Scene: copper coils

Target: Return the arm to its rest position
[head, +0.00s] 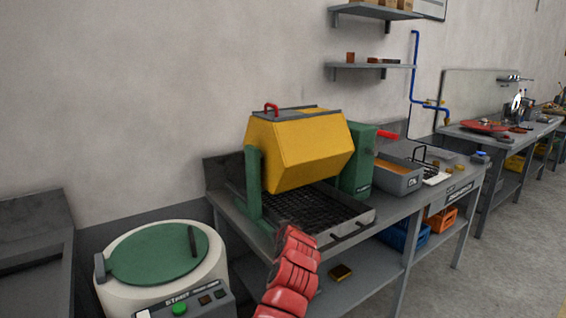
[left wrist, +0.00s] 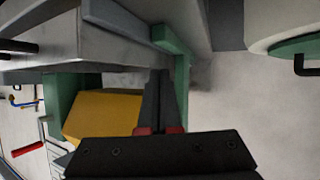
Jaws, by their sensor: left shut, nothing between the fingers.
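My left gripper (left wrist: 160,76) shows in the left wrist view as dark fingers with red parts at their base. The fingers are together, with nothing between them. A yellow tumbler drum (head: 300,148) on green supports stands on the grey bench; it also shows in the left wrist view (left wrist: 104,114), turned on its side, beyond the fingers. The gripper looks empty and apart from the drum, though the gap is hard to judge. In the head view, red segments of my arm rise from the bottom middle, in front of the bench. My right gripper is in neither view.
A round white machine with a green lid (head: 158,254) stands at the lower left. The grey bench (head: 395,228) carries a black mesh tray (head: 315,212) and a grey bin (head: 398,178). Blue (head: 405,237) and orange (head: 440,219) crates sit below. Wall shelves (head: 372,66) hang above.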

